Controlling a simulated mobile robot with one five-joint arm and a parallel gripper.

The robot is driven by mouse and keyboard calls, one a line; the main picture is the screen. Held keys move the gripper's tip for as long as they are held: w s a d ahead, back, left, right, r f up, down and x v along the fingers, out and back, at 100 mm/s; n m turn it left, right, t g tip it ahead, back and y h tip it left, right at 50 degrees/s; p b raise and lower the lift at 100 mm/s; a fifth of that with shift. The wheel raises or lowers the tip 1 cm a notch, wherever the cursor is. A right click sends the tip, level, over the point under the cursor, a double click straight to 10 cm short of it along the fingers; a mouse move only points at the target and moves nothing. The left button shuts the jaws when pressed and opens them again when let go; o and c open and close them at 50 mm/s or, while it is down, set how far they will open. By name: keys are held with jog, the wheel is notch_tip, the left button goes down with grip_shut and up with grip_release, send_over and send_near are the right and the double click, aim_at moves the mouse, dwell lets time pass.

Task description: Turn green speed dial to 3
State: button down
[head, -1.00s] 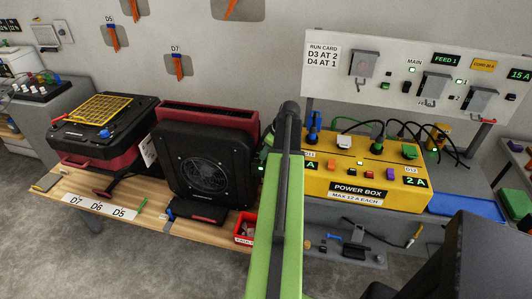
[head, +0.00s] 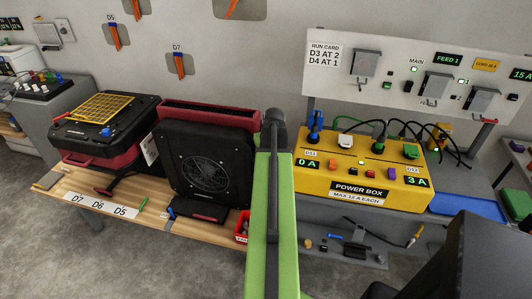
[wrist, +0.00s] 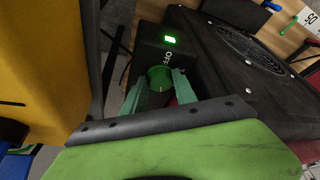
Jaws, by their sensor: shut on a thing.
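The green speed dial (wrist: 159,77) sits on the side of a black fan unit (wrist: 225,50), beside a printed OFF label. A small pale mark shows on the dial's face, but I cannot read its setting number. My gripper (wrist: 158,88) is shut on the dial, with one finger on each side of it. In the head view the fan unit (head: 205,165) stands on the wooden bench, and my green arm hides the dial and gripper.
A yellow power box (head: 315,190) stands right of my arm, reading 0 A and 3 A, with plugs and black cables on top. A black and red unit with a yellow grille (head: 100,107) stands at left. The run card (head: 323,54) reads D3 AT 2, D4 AT 1.

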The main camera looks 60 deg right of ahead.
jog(key=shift+s+m, duration=0.1)
jog(key=shift+m, duration=0.2)
dwell(0.4)
jog(key=c, duration=1)
grip_release()
jog(key=p+v, duration=1.6)
jog(key=v, duration=0.1)
jog(key=shift+a+r, duration=0.2)
